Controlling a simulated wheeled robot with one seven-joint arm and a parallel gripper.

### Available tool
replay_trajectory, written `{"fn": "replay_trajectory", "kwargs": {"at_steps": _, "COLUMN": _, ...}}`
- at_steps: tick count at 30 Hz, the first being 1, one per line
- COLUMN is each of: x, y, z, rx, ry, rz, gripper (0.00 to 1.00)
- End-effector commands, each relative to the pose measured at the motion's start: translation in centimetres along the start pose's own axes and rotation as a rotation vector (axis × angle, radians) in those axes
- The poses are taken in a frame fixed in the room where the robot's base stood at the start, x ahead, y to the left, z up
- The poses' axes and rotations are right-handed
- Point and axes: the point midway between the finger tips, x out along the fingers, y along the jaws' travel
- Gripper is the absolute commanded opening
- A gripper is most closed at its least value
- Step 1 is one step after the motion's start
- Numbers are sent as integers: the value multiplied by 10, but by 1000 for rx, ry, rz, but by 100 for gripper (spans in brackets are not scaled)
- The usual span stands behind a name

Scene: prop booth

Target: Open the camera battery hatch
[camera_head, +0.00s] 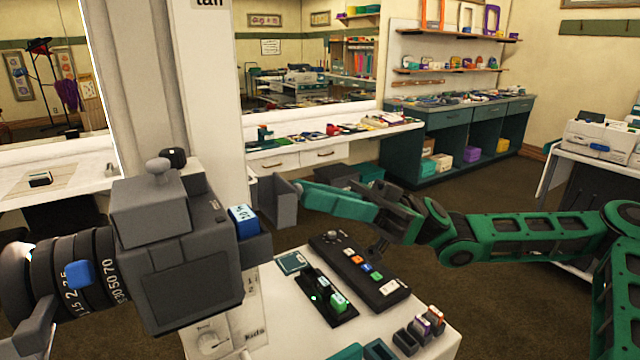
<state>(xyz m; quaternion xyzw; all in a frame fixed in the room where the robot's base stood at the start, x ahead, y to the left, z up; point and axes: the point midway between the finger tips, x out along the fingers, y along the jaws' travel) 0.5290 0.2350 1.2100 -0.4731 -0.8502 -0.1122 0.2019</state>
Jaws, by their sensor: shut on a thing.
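The large grey camera (165,240) stands at the left, with a lens with numbered rings on its left side. A blue battery (243,221) shows at the camera's right side, its labelled end exposed. The grey battery hatch (285,205) stands out to the right of the battery, swung away from the camera body with a gap between. Its hinge is not clear to see. My gripper (302,189) reaches in from the right, its tips shut on the hatch's right edge. The exact contact is small and partly hidden.
Below my arm, a white table (290,335) holds a black control panel (360,268), a charger tray (328,300) with a green battery, and small card holders (420,330). A white pillar (205,90) rises behind the camera. Open floor lies beyond the table.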

Motion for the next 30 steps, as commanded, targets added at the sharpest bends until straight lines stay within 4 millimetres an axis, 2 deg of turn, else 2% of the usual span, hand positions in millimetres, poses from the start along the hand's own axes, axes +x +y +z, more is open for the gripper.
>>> {"fn": "replay_trajectory", "kwargs": {"at_steps": 1, "x": -3, "y": 6, "z": 1, "rx": 3, "ry": 38, "rz": 13, "gripper": 0}}
{"fn": "replay_trajectory", "kwargs": {"at_steps": 12, "x": -9, "y": 6, "z": 9, "rx": -3, "ry": 182, "rz": 15, "gripper": 0}}
{"fn": "replay_trajectory", "kwargs": {"at_steps": 29, "x": -10, "y": 6, "z": 9, "rx": -7, "ry": 207, "rz": 16, "gripper": 0}}
{"fn": "replay_trajectory", "kwargs": {"at_steps": 30, "x": -10, "y": 6, "z": 9, "rx": -7, "ry": 207, "rz": 17, "gripper": 24}}
